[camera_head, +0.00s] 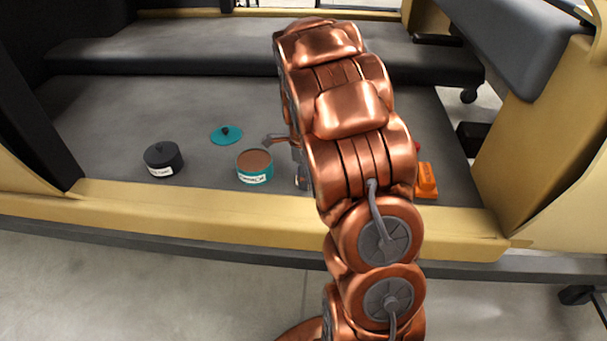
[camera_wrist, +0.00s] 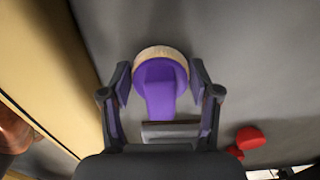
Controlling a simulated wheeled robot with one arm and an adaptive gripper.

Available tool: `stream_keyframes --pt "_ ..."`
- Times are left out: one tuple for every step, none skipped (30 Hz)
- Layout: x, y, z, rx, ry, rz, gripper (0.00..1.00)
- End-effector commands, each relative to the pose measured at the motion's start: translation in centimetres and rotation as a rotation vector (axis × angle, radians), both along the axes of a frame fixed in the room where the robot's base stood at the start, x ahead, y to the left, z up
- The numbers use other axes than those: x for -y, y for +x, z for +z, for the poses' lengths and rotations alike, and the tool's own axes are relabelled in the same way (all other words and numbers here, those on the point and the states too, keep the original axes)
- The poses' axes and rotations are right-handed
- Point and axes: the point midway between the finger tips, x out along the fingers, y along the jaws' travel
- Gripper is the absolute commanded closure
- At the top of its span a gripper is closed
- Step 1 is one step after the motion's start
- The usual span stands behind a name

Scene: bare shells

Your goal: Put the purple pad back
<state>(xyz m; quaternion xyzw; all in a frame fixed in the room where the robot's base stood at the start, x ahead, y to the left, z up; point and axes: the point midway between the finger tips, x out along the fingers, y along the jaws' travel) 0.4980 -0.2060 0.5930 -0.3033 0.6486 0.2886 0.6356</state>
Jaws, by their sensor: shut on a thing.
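The purple pad (camera_wrist: 158,88) has a rounded purple head with a pale, tan band along its far edge and a narrower purple part running back towards my palm. In the wrist view it sits between the two fingers of my gripper (camera_wrist: 160,80), which is shut on it. The inner faces of the fingers also look purple. I cannot tell whether the pad touches the grey surface (camera_wrist: 255,60) or is held above it. In the head view my copper arm hides the pad and most of the gripper.
A dark lidded pot (camera_head: 163,160), an open teal tin (camera_head: 255,168) with brown contents and a teal lid (camera_head: 227,134) stand left of my arm. An orange object (camera_head: 427,181) is at right. A red object (camera_wrist: 250,138) lies near my gripper. A yellow beam (camera_head: 200,212) edges the grey deck.

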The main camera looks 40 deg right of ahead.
Motion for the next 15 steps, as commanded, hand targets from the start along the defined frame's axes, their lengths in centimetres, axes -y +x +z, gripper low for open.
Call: stream_keyframes --pt "0.00 -0.01 -0.06 -0.001 0.001 0.000 0.71" --pt "0.00 -0.02 -0.14 -0.001 0.001 0.000 0.71" --pt "0.00 -0.02 -0.23 -0.001 0.001 0.000 0.71" --pt "0.01 -0.02 -0.24 -0.001 0.001 0.000 0.36" --pt "0.01 -0.01 -0.23 0.000 0.000 0.000 0.33" --pt "0.01 0.00 -0.23 0.000 0.000 0.000 0.29" --pt "0.01 0.00 -0.23 0.000 0.000 0.000 0.26" --pt "0.01 0.00 -0.23 0.000 0.000 0.000 0.23" --pt "0.01 0.00 -0.23 0.000 0.000 0.000 0.19" --pt "0.01 0.00 -0.22 0.000 0.000 0.000 0.15" --pt "0.01 0.00 -0.22 0.000 0.000 0.000 0.13" --pt "0.01 0.00 -0.22 0.000 0.000 0.000 0.13" --pt "0.01 0.00 -0.22 0.000 0.000 0.000 0.13" --pt "0.01 0.00 -0.22 0.000 0.000 0.000 0.13" --pt "0.01 0.00 -0.22 0.000 0.000 0.000 0.13"
